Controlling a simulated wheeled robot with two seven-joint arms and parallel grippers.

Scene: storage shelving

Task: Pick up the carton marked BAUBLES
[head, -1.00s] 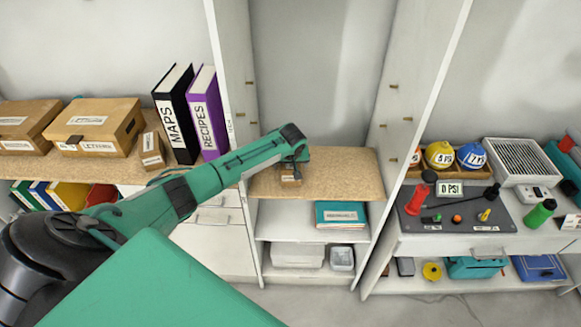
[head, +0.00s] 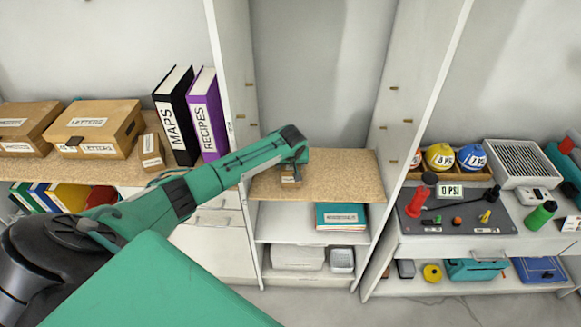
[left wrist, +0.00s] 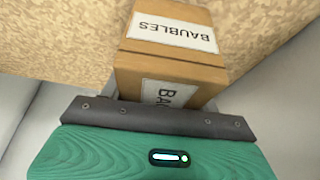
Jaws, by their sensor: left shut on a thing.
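The BAUBLES carton (left wrist: 172,64) is a small brown box with white labels. In the left wrist view it stands on the speckled wooden shelf, its labelled near side partly hidden by my gripper. In the head view only a bit of the carton (head: 291,180) shows below my left gripper (head: 295,172), on the middle shelf board (head: 335,172). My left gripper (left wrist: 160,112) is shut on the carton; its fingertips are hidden. My right gripper is in neither view.
The shelf board lies between two white upright panels (head: 418,110), with free board right of the carton. At left are cartons (head: 98,125) and MAPS and RECIPES binders (head: 208,115). A cluttered bench stands at right.

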